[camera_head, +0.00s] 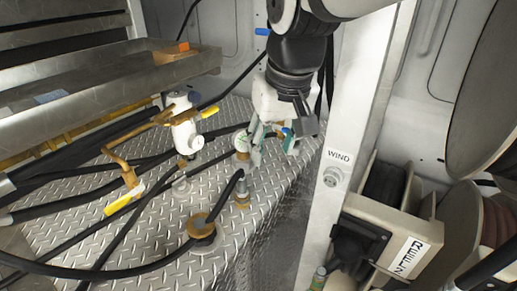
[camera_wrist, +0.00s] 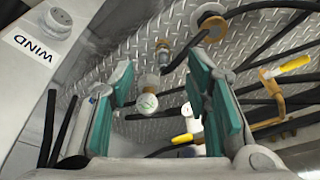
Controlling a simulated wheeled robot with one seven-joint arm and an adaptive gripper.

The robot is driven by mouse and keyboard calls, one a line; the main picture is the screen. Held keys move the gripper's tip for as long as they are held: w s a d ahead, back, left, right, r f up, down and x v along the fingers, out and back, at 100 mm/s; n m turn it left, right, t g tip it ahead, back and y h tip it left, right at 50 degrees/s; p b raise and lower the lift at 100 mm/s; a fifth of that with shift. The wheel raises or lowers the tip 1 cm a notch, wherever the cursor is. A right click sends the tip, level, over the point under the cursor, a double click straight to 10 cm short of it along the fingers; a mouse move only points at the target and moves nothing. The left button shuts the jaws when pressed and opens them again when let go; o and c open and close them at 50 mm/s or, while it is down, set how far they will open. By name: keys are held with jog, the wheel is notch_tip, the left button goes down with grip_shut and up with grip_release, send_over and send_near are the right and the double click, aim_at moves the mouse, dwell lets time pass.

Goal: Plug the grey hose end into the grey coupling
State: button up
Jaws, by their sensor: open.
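My gripper (camera_head: 270,143) is open and empty, pointing down above the diamond-plate deck. In the wrist view, a round pale-topped fitting (camera_wrist: 145,103) with a green mark shows between the spread fingers; it also shows in the head view (camera_head: 243,143), close to the left finger. A grey cylindrical fitting (camera_head: 242,187) stands upright on a brass collar nearer the camera. A black hose (camera_head: 226,196) arcs from a brass-ringed opening (camera_head: 201,228) to beside this fitting; I cannot tell whether they are joined. Which fitting is the grey hose end and which the grey coupling is unclear.
A white valve (camera_head: 184,132) with a brass handle and yellow tags stands left of my gripper. Black hoses cross the deck (camera_head: 155,225).

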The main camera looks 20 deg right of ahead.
jog(key=s+t, duration=0.1)
jog(key=s, duration=1)
jog(key=shift+s+f+n+t, duration=0.15)
jog(key=shift+s+n+t, duration=0.1)
jog(key=shift+n+t, duration=0.15)
dwell(0.3)
